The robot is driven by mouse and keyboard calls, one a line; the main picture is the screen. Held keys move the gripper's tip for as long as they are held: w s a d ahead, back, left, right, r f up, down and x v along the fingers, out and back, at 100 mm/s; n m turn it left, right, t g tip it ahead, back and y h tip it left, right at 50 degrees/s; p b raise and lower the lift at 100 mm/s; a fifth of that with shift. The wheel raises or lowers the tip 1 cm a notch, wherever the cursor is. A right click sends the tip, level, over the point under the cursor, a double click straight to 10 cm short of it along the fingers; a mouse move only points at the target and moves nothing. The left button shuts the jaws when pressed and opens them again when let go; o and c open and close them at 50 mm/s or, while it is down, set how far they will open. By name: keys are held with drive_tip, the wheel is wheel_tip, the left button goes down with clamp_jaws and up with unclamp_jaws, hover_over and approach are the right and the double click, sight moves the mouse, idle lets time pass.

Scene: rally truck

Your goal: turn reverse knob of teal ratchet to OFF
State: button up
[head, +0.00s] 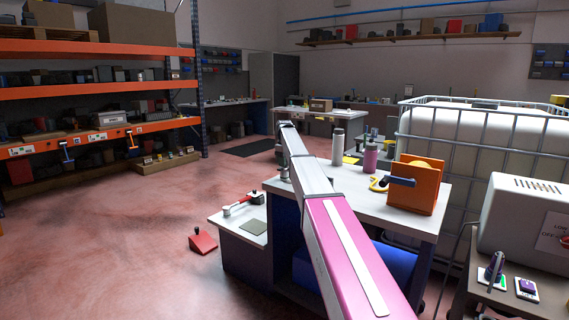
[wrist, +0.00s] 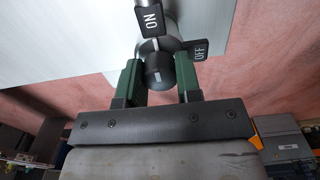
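In the wrist view, a dark round knob (wrist: 158,72) with a short white mark sits on a silvery round head (wrist: 160,35). A black ON tab (wrist: 151,18) is above it and a black OFF tab (wrist: 198,50) is at its upper right. The two green fingers of my gripper (wrist: 159,78) stand on either side of the knob, close against it, with no clear gap. The white mark faces toward the gripper's palm. No teal part of the ratchet shows. In the head view my arm hides the gripper and I cannot make out the ratchet.
A pale surface (wrist: 55,45) lies behind the head in the wrist view, with reddish floor beyond. In the head view, a workbench (head: 385,208) holds bottles and an orange box (head: 418,185). A red wedge (head: 203,241) lies on the floor. Floor at left is open.

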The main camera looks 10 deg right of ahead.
drive_tip(key=shift+m, duration=0.4)
drive_tip(key=m, duration=0.8)
drive_tip(key=shift+m, duration=0.3)
drive_tip(key=m, duration=0.8)
drive_tip(key=shift+m, duration=0.4)
drive_tip(key=o, duration=0.9)
drive_tip(key=shift+o, duration=0.2)
